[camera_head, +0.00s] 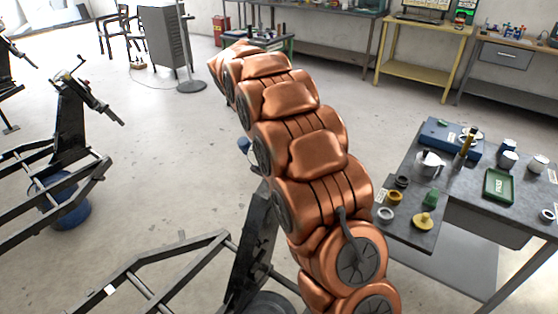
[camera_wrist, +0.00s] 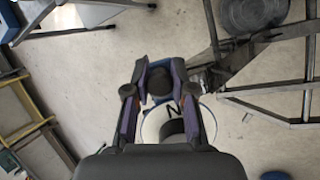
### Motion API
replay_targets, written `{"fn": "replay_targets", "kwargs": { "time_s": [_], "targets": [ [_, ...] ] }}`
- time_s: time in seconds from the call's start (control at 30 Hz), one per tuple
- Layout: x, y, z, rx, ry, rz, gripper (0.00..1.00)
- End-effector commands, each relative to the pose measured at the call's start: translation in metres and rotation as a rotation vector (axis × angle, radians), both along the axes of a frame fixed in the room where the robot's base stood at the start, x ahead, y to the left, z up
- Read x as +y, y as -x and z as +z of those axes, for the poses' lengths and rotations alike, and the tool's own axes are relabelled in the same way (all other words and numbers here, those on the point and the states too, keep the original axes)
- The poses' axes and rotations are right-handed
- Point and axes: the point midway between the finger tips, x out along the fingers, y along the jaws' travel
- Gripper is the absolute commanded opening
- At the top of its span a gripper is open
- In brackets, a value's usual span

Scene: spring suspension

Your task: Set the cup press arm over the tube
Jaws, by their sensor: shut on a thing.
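In the wrist view my gripper (camera_wrist: 160,72) has its two purple-padded fingers closed around a dark round knob (camera_wrist: 158,86). I cannot tell for sure whether this knob belongs to the cup press arm. In the head view my copper arm covers the middle and my gripper is not clearly visible. I cannot make out the tube in either view.
A dark upright post (camera_head: 252,250) on a metal frame stands just left of my arm. Another frame with a black stand (camera_head: 72,125) is at the left. A grey workbench (camera_head: 455,195) at the right holds small parts, a mug and a green tray (camera_head: 497,186). Open floor lies beyond.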

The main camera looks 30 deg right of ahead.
Motion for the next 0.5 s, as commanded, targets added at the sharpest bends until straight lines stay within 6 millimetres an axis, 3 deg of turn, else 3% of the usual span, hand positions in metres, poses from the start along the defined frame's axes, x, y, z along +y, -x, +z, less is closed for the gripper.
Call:
{"fn": "replay_targets", "kwargs": {
  "time_s": [0.5],
  "targets": [
    [-0.0051, -0.0032, 0.0038, 0.004, 0.009, 0.027, 0.0]
  ]
}}
